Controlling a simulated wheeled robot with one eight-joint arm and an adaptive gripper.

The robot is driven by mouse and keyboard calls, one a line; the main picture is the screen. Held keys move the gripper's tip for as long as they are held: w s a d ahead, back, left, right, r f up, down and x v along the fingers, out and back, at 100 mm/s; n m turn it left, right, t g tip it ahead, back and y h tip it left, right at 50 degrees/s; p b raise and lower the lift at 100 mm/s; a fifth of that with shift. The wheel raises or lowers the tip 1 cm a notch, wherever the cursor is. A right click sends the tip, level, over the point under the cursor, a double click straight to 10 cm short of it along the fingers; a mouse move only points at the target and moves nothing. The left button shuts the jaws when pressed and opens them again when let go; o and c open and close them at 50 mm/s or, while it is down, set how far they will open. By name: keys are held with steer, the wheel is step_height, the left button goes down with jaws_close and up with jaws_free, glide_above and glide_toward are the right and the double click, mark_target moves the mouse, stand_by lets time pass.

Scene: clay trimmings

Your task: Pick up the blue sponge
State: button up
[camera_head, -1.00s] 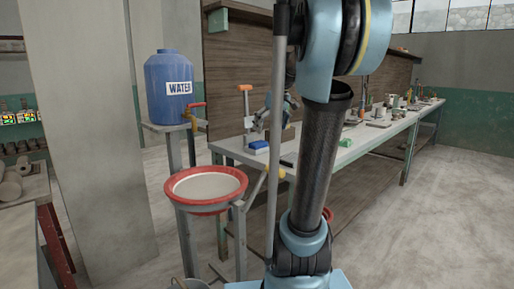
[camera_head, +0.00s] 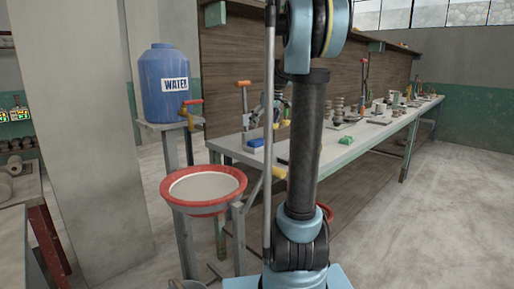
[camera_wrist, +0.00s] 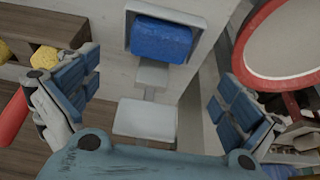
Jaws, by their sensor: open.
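The blue sponge (camera_head: 255,143) lies near the left front end of the long workbench (camera_head: 352,146) in the head view. In the wrist view the sponge (camera_wrist: 161,40) sits at the top centre on a pale grey holder, a little beyond my fingertips. My gripper (camera_wrist: 152,82) is open, with one blue-padded finger on each side and nothing between them. The sponge is apart from both fingers. In the head view my gripper (camera_head: 281,108) is small, above and right of the sponge, and partly hidden by my arm.
A red-rimmed basin (camera_head: 232,196) stands left of the bench and shows close by my right finger in the wrist view (camera_wrist: 250,72). A blue water jug (camera_head: 164,100) stands behind it. An orange-handled tool (camera_head: 243,84) rises beside the sponge. Several small items stand farther along the bench.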

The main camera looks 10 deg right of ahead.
mark_target(258, 140)
steer(key=shift+x, duration=4.65)
steer(key=shift+d, duration=0.1)
steer(key=c, duration=1)
